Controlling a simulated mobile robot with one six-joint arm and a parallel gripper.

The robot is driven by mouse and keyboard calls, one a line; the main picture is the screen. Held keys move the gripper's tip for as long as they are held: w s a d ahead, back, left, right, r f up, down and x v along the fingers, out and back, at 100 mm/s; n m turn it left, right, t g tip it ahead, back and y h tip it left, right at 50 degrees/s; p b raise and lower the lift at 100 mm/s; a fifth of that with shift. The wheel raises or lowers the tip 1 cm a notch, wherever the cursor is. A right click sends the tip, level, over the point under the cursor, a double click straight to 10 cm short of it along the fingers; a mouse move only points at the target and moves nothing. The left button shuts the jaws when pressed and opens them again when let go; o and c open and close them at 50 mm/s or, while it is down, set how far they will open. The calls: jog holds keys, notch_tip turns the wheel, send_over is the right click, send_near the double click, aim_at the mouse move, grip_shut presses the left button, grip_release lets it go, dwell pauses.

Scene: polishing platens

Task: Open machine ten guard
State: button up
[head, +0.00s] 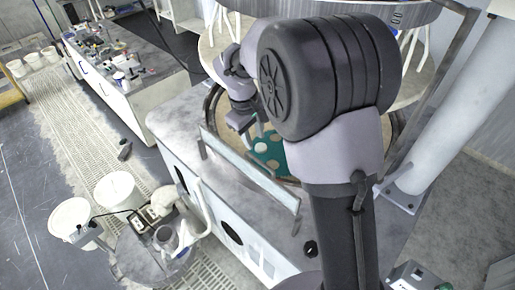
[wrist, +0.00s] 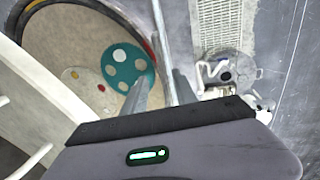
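The machine guard (head: 252,172) is a clear upright panel with a pale frame along the front of a polishing machine. In the wrist view its rail (wrist: 163,40) appears nearly edge-on and runs between my fingers. My gripper (head: 247,130) points down just above the panel's top edge in the head view. In the wrist view my gripper (wrist: 163,73) has its two fingers apart, with a gap visible between the left finger and the rail. Behind the guard lies a round platen with a teal disc (wrist: 127,68). No machine number is readable. Contact with the guard cannot be told.
A round table (head: 150,255) with small equipment stands at the front left, next to white buckets (head: 115,190). A cluttered bench (head: 125,75) is at the upper left. A thick white pipe (head: 455,110) rises at the right. The floor grating is mostly clear.

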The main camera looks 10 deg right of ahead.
aim_at(259, 161)
jog(key=w+f, duration=0.1)
jog(key=f, duration=0.3)
jog(key=d+f, duration=0.1)
jog(key=f, duration=0.4)
jog(key=w+d+f+p, duration=0.1)
jog(key=f, duration=0.3)
jog(key=shift+w+f, duration=0.15)
jog(key=shift+w, duration=0.15)
jog(key=shift+s, duration=0.1)
grip_shut()
dwell(0.5)
